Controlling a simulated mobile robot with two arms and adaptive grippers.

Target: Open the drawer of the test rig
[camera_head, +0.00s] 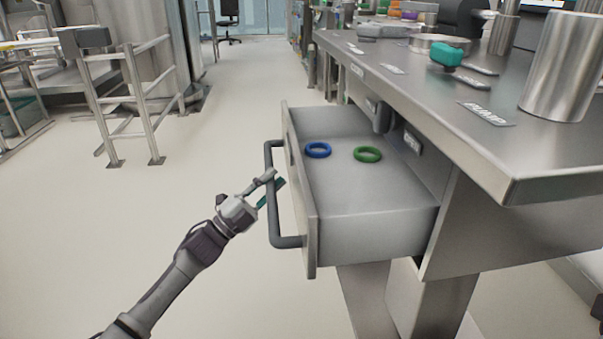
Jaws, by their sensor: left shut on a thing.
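The test rig's drawer (385,240) stands pulled out under the steel worktop, its front facing left. Its dark bar handle (272,215) is on that front. My left gripper (272,187) is at the handle's upright bar, shut on it. A blue ring (318,149) and a green ring (367,154) lie apart inside the drawer. The part of the handle between the fingers is partly hidden. My right gripper does not show.
The worktop (440,110) carries a teal part (447,55), a metal cylinder (565,65) and labels. Metal railings (130,95) stand at the back left. The pale floor (215,120) left of the drawer is clear.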

